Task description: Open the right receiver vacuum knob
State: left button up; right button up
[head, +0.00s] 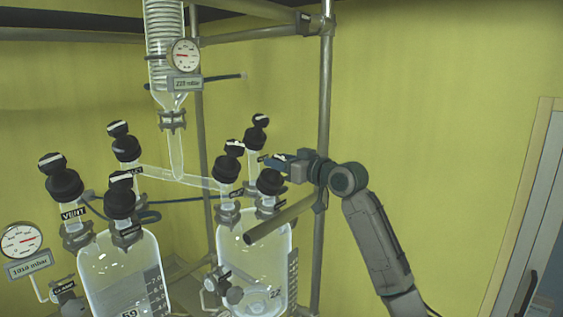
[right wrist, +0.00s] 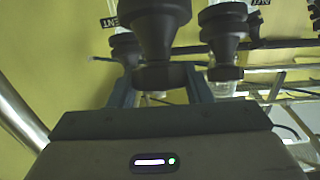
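The right receiver (head: 252,255) is a clear glass vessel with several black knobs on top: one at its left (head: 229,160), one at the back (head: 256,128) and one at the front right (head: 270,182). I cannot read which label marks the vacuum knob. My right gripper (head: 268,160) reaches in from the right, level with the knob tops, between the back and front right knobs. In the right wrist view its two blue fingers (right wrist: 162,92) are apart, with a large black knob (right wrist: 160,30) in line between them; contact is not clear. My left gripper is out of view.
The left receiver (head: 110,268) has black knobs too, and a gauge (head: 21,241) beside it. A glass condenser (head: 165,45) with another gauge (head: 184,55) hangs above. A metal post (head: 325,90) stands close behind my right wrist. A bar (head: 279,221) sticks out below the gripper.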

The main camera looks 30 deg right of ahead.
jog(key=shift+c, duration=1.4)
jog(key=n+g+y+b, duration=0.1)
jog(key=n+y+b, duration=0.1)
jog(key=n+g+y+b, duration=0.1)
jog(key=n+y, duration=0.1)
jog(key=n, duration=0.1)
jog(key=shift+f+g+y+b, duration=0.1)
jog(key=shift+g+y+b, duration=0.2)
jog(key=shift+g+b, duration=0.1)
jog(key=n+g+y+b, duration=0.1)
jog(key=n+g, duration=0.1)
jog(key=n, duration=0.1)
jog(key=shift+y, duration=0.4)
jog(key=shift+n+g+y+b, duration=0.4)
jog(key=shift+n+g+y, duration=0.1)
jog(key=shift+n+g, duration=0.6)
jog(key=shift+n, duration=0.4)
